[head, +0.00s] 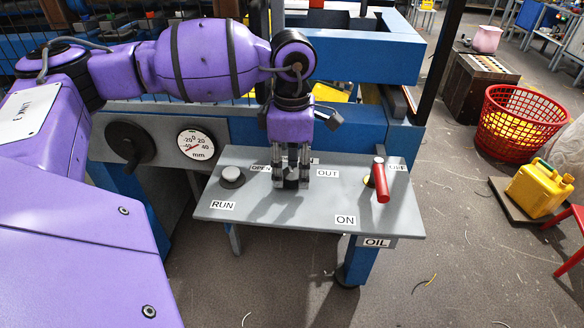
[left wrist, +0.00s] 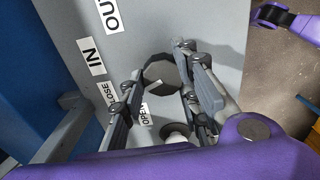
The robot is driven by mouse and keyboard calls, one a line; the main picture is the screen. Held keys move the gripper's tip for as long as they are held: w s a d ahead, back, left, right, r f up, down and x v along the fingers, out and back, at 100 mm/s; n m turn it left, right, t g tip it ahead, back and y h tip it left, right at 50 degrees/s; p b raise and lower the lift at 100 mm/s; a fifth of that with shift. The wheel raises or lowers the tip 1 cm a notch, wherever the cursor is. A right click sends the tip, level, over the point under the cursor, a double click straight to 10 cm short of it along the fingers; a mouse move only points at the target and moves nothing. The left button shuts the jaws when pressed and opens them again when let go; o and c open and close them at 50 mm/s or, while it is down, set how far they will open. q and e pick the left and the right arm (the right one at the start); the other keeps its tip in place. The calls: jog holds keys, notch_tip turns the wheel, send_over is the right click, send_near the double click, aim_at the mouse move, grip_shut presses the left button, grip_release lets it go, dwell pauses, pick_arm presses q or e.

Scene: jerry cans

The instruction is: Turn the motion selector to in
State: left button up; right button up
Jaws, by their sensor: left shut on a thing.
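The motion selector is a dark faceted round knob (left wrist: 160,74) on a grey panel (head: 268,214). In the left wrist view it sits between the fingers of my left gripper (left wrist: 156,102). A small pale mark shows on its face; I cannot tell which label it points at. In the head view my left gripper (head: 291,180) points down at the panel, shut on the knob and mostly hiding it. The IN label (left wrist: 92,56) and the OUT label (left wrist: 110,13) show in the left wrist view. OUT (head: 327,173) also shows in the head view. My right gripper is not seen.
A pale RUN button (head: 232,175) stands left of my gripper, a red lever (head: 381,182) right of it. A gauge (head: 196,144) and black handwheel (head: 130,143) are behind left.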

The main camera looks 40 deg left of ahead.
aim_at(294, 171)
pick_arm(q)
jog(key=shift+w+a+r+m, duration=0.1)
jog(key=shift+w+a+m, duration=0.1)
jog(key=shift+m, duration=0.2)
jog(key=m, duration=0.2)
jog(key=shift+d+m+b, duration=0.1)
jog(key=shift+m+b, duration=0.2)
jog(key=shift+b, duration=0.05)
jog(key=shift+w+d+r+m+b, duration=0.1)
jog(key=shift+m+b, duration=0.1)
jog(key=shift+m, duration=0.8)
jog(key=shift+r+m+b, duration=0.1)
jog(key=shift+m+b, duration=0.1)
jog(key=shift+m, duration=0.8)
jog(key=o, duration=1.1)
jog(key=shift+c, duration=0.2)
jog(key=shift+f, duration=0.2)
notch_tip(294, 171, up, 12)
